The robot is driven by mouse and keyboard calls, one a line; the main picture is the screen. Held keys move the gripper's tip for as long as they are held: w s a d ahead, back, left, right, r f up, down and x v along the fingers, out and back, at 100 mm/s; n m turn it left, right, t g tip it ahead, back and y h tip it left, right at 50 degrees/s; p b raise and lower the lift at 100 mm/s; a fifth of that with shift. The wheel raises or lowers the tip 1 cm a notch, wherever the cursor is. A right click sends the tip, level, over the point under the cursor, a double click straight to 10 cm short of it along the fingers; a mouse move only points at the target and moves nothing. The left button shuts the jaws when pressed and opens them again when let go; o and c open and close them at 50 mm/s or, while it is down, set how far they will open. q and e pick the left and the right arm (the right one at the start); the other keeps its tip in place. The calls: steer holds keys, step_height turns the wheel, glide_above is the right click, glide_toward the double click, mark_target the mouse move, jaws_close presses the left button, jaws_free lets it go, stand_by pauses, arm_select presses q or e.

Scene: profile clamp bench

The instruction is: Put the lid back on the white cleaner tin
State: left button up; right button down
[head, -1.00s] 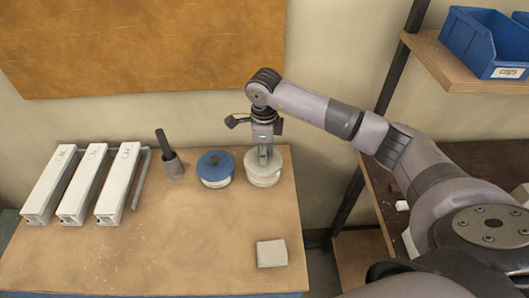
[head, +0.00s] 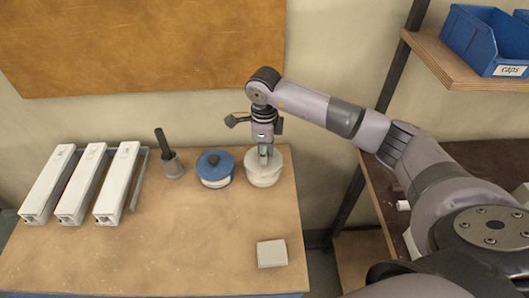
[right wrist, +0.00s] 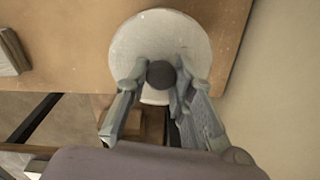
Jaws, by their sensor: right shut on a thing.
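The white cleaner tin (head: 264,182) stands near the back right of the bench. Its pale lid (head: 277,160) is at the tin's top, level with its mouth; I cannot tell whether it is fully seated. My right gripper (head: 264,158) points straight down over the lid. In the right wrist view the lid (right wrist: 160,35) is a pale disc, and my right gripper (right wrist: 160,72) is shut on its dark round knob (right wrist: 160,76). The lid hides most of the tin there. My left gripper is not in view.
A tin with a blue lid (head: 214,162) stands just left of the white tin. Further left are a grey holder with a dark handle (head: 172,165) and three white profiles (head: 82,185). A pale block (head: 271,253) lies at the front right. The bench's middle (head: 190,235) is clear.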

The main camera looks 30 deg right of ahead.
steer(key=shift+f+b, duration=0.15)
steer(key=shift+b, duration=0.3)
stand_by(1.1)
stand_by(0.4)
steer(key=c, duration=1.3)
jaws_free()
steer(key=shift+o, duration=0.4)
steer(key=o, duration=0.4)
steer(key=shift+r+p, duration=1.95)
steer(key=shift+r, duration=1.55)
